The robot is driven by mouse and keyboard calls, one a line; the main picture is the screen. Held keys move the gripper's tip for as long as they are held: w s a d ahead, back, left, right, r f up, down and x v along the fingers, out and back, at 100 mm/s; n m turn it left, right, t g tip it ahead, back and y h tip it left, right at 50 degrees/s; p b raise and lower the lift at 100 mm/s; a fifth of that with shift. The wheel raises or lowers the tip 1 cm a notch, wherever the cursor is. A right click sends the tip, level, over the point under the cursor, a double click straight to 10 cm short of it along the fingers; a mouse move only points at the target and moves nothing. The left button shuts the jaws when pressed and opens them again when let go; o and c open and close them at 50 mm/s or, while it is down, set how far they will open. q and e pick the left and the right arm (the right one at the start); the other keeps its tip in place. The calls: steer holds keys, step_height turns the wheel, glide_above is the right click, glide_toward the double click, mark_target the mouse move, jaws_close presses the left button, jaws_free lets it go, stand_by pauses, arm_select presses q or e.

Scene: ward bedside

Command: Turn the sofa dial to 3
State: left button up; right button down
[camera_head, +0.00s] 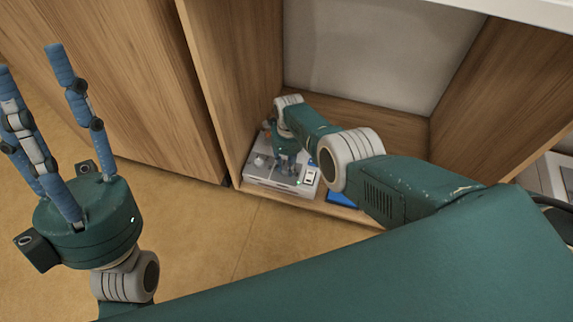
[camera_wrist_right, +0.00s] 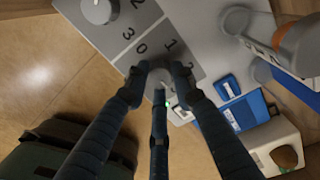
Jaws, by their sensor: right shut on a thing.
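A light grey control box (camera_head: 252,178) stands in the open wooden cabinet; its grey dial panel also shows in the wrist view (camera_wrist_right: 165,22). My right gripper (camera_head: 287,160) reaches down onto it. In the right wrist view, my right gripper (camera_wrist_right: 159,76) is shut on a grey dial (camera_wrist_right: 158,73), mostly hidden by the fingers, with 0 and 1 printed beside it. A second dial (camera_wrist_right: 98,10), with 2 and 3 near it, is free. No name label is readable, and the held dial's pointer is hidden. My left gripper (camera_head: 55,135) is open and empty, outside the cabinet.
A blue object (camera_head: 342,199) lies right of the box. The wrist view shows a blue-and-white item (camera_wrist_right: 232,105) and an orange-and-white object (camera_wrist_right: 300,45) close by. Cabinet side walls (camera_head: 235,75) flank my right arm. The floor (camera_head: 210,235) in front is clear.

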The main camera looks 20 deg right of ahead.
steer(key=shift+d, duration=0.4)
steer(key=c, duration=1.4)
jaws_free()
steer(key=shift+r, duration=0.1)
steer(key=shift+c, duration=0.2)
steer(key=shift+s+a, duration=0.1)
steer(key=shift+a, duration=0.05)
steer(key=shift+a+r, duration=0.1)
steer(key=shift+r, duration=0.65)
step_height(320, 180, up, 10)
steer(key=shift+w+d+r, duration=0.2)
steer(key=shift+d, duration=0.15)
